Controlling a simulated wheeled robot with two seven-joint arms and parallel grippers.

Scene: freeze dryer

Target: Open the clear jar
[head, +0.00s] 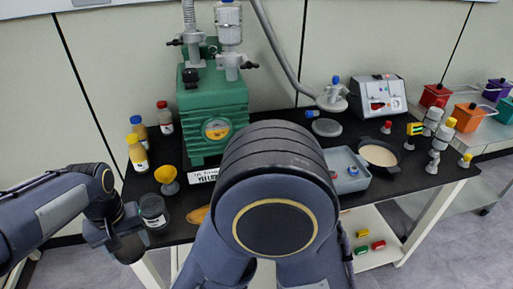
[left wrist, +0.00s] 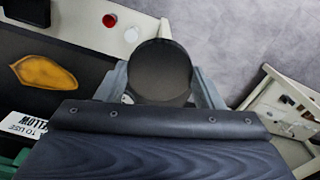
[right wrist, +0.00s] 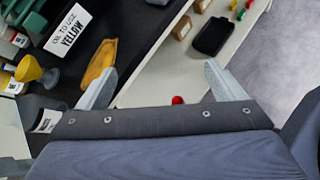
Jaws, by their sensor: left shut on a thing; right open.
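The clear jar (head: 153,211) has a dark lid and a white label, and it is at the left front corner of the black table. My left gripper (head: 128,225) is shut on the jar. In the left wrist view the jar's dark round end (left wrist: 160,70) lies between the fingers. I cannot tell whether the jar touches the table. In the right wrist view part of the jar (right wrist: 46,121) shows at the left edge. My right gripper (right wrist: 161,84) is open and empty near the table's front edge. My arm hides it in the head view.
An orange-brown piece (right wrist: 98,62) and a "yellow" sign (right wrist: 68,30) lie on the table. A green machine (head: 213,115) stands behind. A grey tray (head: 347,160) is on the right.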

